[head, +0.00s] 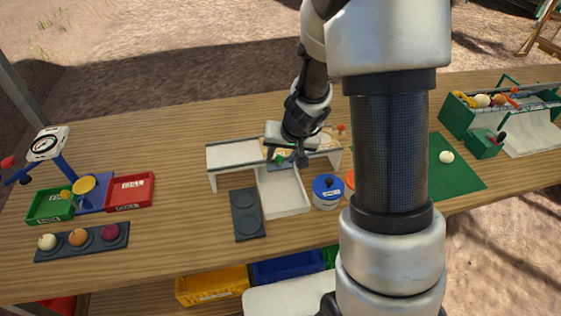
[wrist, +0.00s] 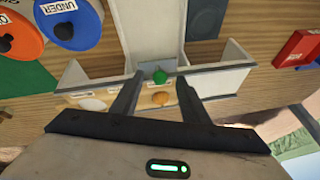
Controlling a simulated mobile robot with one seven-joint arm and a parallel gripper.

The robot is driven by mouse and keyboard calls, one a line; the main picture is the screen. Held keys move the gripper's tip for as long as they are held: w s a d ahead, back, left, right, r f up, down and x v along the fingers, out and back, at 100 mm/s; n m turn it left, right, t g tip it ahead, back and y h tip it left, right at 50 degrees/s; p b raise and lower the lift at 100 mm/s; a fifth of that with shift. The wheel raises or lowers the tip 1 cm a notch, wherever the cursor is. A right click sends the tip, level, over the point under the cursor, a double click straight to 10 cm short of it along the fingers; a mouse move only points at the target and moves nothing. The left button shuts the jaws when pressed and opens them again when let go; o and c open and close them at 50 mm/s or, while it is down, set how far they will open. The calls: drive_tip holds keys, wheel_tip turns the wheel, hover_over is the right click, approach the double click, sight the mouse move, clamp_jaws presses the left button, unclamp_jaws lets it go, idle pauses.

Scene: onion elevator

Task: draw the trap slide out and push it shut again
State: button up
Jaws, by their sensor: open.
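A long white channel (head: 232,154) stands on short legs on the table, and a white open-topped tray (head: 285,192) extends from its middle toward the front. A small green knob (head: 279,158) sits on a grey plate, which I take to be the trap slide, where channel and tray meet. The knob also shows in the wrist view (wrist: 159,77). My gripper (head: 291,158) is over the channel, pointing down. In the wrist view my gripper (wrist: 158,78) is open, its two dark fingers on either side of the knob, with visible gaps. An orange ball (wrist: 161,98) and a pale one (wrist: 92,104) lie in the channel.
A dark plate with round recesses (head: 247,214) lies left of the tray. A blue-lidded can (head: 327,190) and an orange one (head: 349,184) stand to its right. A scale (head: 47,146), green tray (head: 50,206) and red tray (head: 129,192) are at left. A green mat (head: 456,178) is at right.

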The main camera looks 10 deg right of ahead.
drive_tip(key=shift+x, duration=0.95)
